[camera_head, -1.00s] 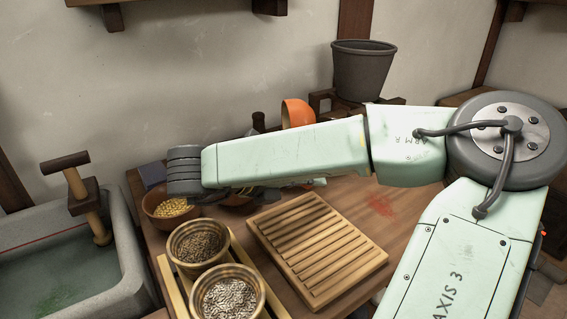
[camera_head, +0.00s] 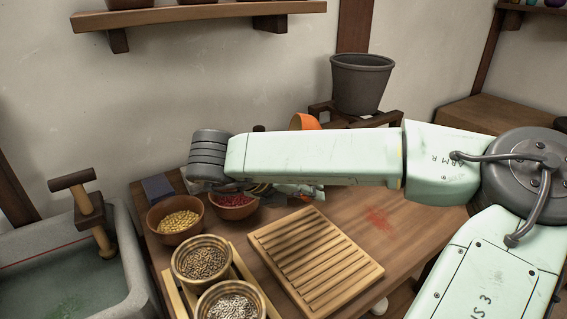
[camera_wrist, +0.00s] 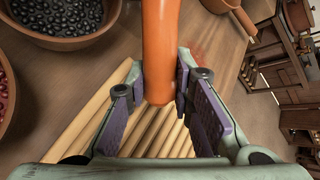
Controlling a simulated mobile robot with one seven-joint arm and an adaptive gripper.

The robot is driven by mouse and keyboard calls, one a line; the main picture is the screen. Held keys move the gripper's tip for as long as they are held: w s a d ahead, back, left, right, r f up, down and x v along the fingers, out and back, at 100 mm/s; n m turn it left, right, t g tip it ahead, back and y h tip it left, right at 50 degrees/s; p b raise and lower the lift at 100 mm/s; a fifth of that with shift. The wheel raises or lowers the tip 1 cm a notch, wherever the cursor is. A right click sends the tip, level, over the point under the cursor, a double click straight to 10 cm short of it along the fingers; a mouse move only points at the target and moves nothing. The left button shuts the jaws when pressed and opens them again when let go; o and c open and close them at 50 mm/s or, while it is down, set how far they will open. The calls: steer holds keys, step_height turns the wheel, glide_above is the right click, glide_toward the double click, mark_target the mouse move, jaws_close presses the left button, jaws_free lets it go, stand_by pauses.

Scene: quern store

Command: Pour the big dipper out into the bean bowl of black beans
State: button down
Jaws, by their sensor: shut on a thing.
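The big dipper is orange. In the wrist view its smooth handle (camera_wrist: 159,45) runs from the top edge down between the two purple-padded fingers of my gripper (camera_wrist: 162,95), which is shut on it. In the head view only part of the dipper's orange cup (camera_head: 304,122) shows above my arm; its contents and exact tilt cannot be seen. The bean bowl (camera_wrist: 75,42), brown and filled with black beans, stands at the upper left of the wrist view, left of the handle and apart from it. In the head view my arm seems to hide this bowl.
A slatted wooden board (camera_head: 315,262) lies below my gripper. Bowls of yellow grain (camera_head: 178,222) and red beans (camera_head: 233,206) stand to the left, with two seed pots in a wooden rack (camera_head: 170,290) in front. A grey bucket (camera_head: 361,85) stands behind. A stone sink (camera_head: 120,250) is at left.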

steer(key=shift+w+d+r+g+y+p, duration=0.15)
steer(key=shift+d+r+y+p, duration=0.15)
steer(key=shift+p, duration=0.65)
steer(key=shift+d+r+g+y+p, duration=0.15)
steer(key=shift+r+p, duration=0.25)
steer(key=shift+p, duration=0.5)
steer(key=y+p, duration=0.1)
steer(key=p, duration=0.2)
steer(key=r+p, duration=0.1)
steer(key=p, duration=0.2)
steer(key=shift+a+r+m+y, duration=0.2)
steer(key=shift+r+m+y, duration=0.05)
steer(key=shift+m+y, duration=0.1)
steer(key=shift+g+p, duration=0.3)
steer(key=shift+p, duration=0.05)
